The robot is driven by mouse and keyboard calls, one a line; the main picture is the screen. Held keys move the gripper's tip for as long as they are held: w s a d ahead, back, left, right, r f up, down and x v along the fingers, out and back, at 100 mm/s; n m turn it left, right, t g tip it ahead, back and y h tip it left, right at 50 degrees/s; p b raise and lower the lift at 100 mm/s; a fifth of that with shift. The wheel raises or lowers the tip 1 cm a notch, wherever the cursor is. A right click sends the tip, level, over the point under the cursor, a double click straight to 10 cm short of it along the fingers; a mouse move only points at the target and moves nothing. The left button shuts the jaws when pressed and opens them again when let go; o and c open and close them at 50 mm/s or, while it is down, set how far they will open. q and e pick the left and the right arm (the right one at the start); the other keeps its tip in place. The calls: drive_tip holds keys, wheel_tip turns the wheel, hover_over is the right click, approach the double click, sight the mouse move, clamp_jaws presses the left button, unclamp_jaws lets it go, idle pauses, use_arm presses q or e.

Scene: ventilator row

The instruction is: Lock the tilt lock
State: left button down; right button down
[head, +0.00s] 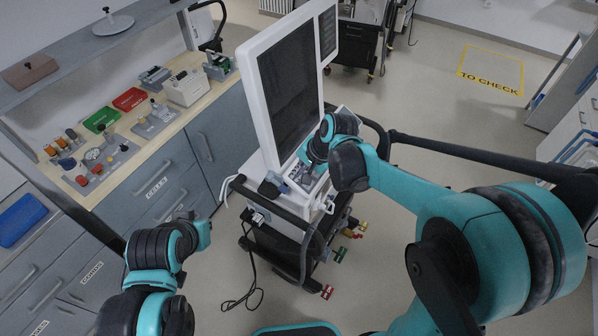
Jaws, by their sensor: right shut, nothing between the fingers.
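A ventilator with a large dark screen in a white frame (249,52) stands upright on a wheeled cart in the middle. My right arm reaches in from the right, and my right gripper (297,176) is at the lower right of the screen, over the white body below it. The gripper is shut and seems empty; its fingertips are small and partly hidden by my wrist. A small dark blue-grey part (271,187) sits just left of it; I cannot tell whether it is the tilt lock or whether they touch. My left arm is folded at lower left, its gripper not discernible.
A black handle rail (306,238) runs around the cart. A black cable (252,285) lies on the floor. A counter (150,154) with coloured boxes and small devices stands at left above grey drawers. Open floor with a yellow marked area (491,70) lies at back right.

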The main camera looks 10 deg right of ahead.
sight(285, 191)
drive_tip(key=b+x, duration=0.1)
drive_tip(key=x, duration=0.9)
drive_tip(key=shift+w, duration=0.1)
wheel_tip(285, 191, down, 2)
drive_tip(key=y+b, duration=0.1)
drive_tip(key=b, duration=0.3)
drive_tip(key=shift+a+f+t, duration=0.15)
drive_tip(key=shift+t, duration=0.25)
drive_tip(key=shift+r, duration=0.25)
